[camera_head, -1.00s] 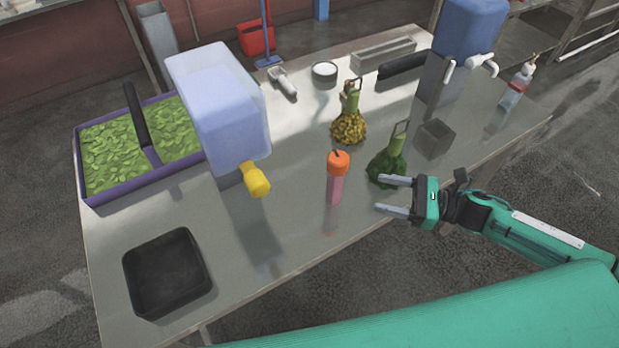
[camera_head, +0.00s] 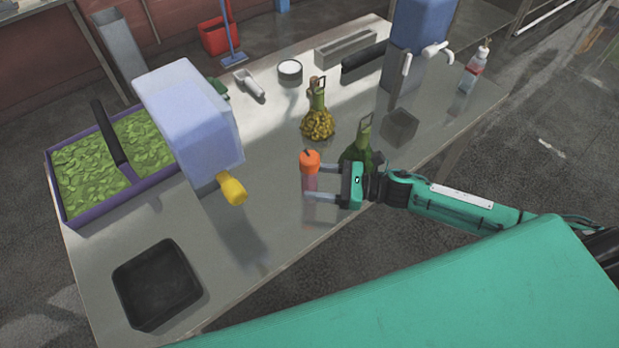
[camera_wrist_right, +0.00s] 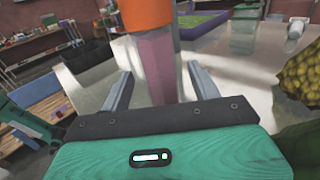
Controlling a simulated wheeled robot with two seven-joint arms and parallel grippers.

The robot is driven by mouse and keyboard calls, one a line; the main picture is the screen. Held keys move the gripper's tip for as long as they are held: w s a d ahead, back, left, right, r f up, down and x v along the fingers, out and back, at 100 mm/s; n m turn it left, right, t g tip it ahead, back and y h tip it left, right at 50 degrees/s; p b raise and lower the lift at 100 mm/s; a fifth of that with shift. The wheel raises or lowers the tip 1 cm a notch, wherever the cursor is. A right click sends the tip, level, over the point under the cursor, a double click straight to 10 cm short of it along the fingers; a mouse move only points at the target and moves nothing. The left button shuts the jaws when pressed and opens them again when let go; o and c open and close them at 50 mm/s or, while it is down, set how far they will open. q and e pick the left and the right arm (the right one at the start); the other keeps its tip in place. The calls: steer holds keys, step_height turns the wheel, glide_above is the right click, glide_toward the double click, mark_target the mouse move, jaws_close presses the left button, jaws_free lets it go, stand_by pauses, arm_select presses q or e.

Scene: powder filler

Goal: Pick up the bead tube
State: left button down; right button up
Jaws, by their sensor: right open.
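The bead tube (camera_head: 310,182) stands upright on the table, a pink translucent tube with an orange cap. My right gripper (camera_head: 308,182) is open at the tube, with its fingers reaching in from the right at the tube's height. In the right wrist view the tube (camera_wrist_right: 157,68) stands between the two open fingers (camera_wrist_right: 158,90), with a visible gap on each side. Its orange cap rises past the top of that view. The lower part of the tube is partly hidden by a finger in the head view. My left gripper is not in view.
A green bottle (camera_head: 357,152) stands close behind the right gripper, and a bottle with yellow contents (camera_head: 318,122) stands farther back. A blue-white dispenser with a yellow spout (camera_head: 232,190) is to the left. A black tray (camera_head: 157,284) lies front left.

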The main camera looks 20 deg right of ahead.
mark_target(302, 179)
steer(key=p+x, duration=0.1)
steer(key=x, duration=0.2)
steer(key=shift+w+a+r+p, duration=0.1)
steer(key=shift+a+r+p, duration=0.1)
steer(key=shift+p, duration=0.15)
steer(key=shift+w+a+f, duration=0.1)
steer(key=shift+a+f, duration=0.1)
steer(key=shift+a, duration=0.05)
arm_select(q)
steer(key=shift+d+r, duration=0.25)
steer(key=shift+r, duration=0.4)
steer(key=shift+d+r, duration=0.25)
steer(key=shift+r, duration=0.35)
arm_select(e)
steer(key=c, duration=1.1)
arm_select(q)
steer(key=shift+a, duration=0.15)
arm_select(e)
steer(key=shift+c, duration=0.3)
steer(key=shift+r, duration=0.1)
